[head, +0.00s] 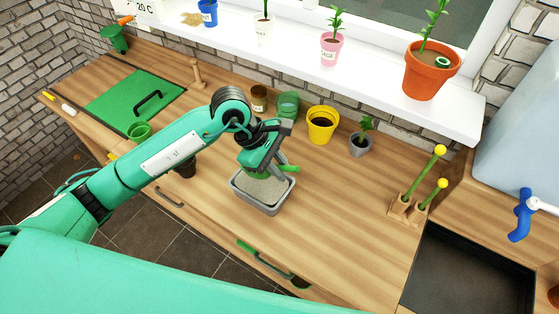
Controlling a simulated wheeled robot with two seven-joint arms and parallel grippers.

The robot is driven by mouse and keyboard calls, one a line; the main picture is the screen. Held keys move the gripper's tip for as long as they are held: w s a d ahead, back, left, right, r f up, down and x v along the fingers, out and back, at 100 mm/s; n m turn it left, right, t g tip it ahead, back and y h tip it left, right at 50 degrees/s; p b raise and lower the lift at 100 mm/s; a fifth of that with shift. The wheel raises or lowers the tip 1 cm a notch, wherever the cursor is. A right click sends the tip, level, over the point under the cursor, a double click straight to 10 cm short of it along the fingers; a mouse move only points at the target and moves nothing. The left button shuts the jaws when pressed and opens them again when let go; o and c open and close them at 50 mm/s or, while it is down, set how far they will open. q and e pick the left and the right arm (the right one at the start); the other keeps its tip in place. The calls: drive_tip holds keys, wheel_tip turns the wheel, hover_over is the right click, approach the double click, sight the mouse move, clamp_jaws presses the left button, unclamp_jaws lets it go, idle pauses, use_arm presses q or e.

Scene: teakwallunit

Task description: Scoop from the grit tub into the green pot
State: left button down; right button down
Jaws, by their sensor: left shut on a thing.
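The grit tub (256,204) is a grey rectangular tub of pale grit on the wooden worktop, near its front edge. My left gripper (272,164) is over the tub, shut on a green scoop (256,173). The scoop is low at the tub's back; the gripper partly covers it, and I cannot tell whether it holds grit. A green pot (288,104) stands behind the gripper at the back of the worktop. My right gripper is not in view.
Beside the back green pot stand a brown pot (259,98), a yellow pot (321,125) and a grey pot with a plant (361,143). A wooden stand with green sticks (408,208) and a dark sink (470,270) are right. Worktop right of the tub is clear.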

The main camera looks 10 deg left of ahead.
use_arm(q)
drive_tip(key=shift+t+y, duration=0.3)
drive_tip(key=shift+y, duration=0.3)
drive_tip(key=f, duration=0.4)
drive_tip(key=f+p, duration=0.1)
drive_tip(key=f, duration=0.2)
drive_tip(key=shift+s+d, duration=0.1)
drive_tip(key=shift+d, duration=0.2)
drive_tip(key=shift+f+b, duration=0.55)
drive_tip(key=shift+b, duration=0.25)
drive_tip(key=r, duration=0.1)
drive_tip(key=r+p, duration=0.1)
drive_tip(key=r, duration=0.1)
drive_tip(key=shift+d+r+y, duration=0.2)
drive_tip(key=shift+r+y, duration=0.05)
drive_tip(key=shift+y, duration=0.15)
drive_tip(key=y, duration=0.1)
drive_tip(key=d+r+t+y, duration=0.1)
drive_tip(key=y, duration=0.1)
drive_tip(key=shift+s+d+m+t, duration=0.15)
drive_tip(key=shift+s+m+t, duration=0.15)
